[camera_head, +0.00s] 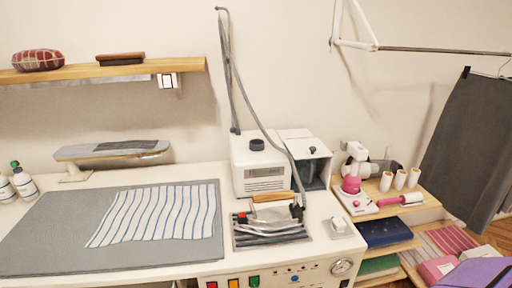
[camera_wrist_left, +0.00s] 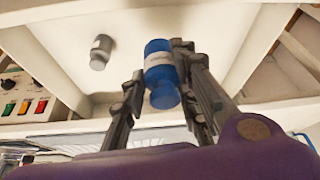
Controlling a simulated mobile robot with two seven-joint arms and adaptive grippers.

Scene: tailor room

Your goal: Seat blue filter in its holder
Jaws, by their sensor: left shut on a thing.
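The blue filter (camera_wrist_left: 161,80) is a short blue cylinder with a pale label band, seen in the left wrist view. My left gripper (camera_wrist_left: 160,66) is shut on it, with one dark finger at each side. A grey cylindrical fitting (camera_wrist_left: 101,52) sits on the white panel of a recess, up and left of the filter and apart from it. I cannot tell for sure whether this fitting is the holder. Neither the filter nor the fitting shows in the head view. My right gripper is not in view.
White walls frame the recess (camera_wrist_left: 245,50) around the filter. A control panel with coloured switches (camera_wrist_left: 24,106) is at its left. In the head view, the white table (camera_head: 120,183) carries a steam unit (camera_head: 258,178) and an iron (camera_head: 270,218). A shelf unit (camera_head: 425,199) stands to the right.

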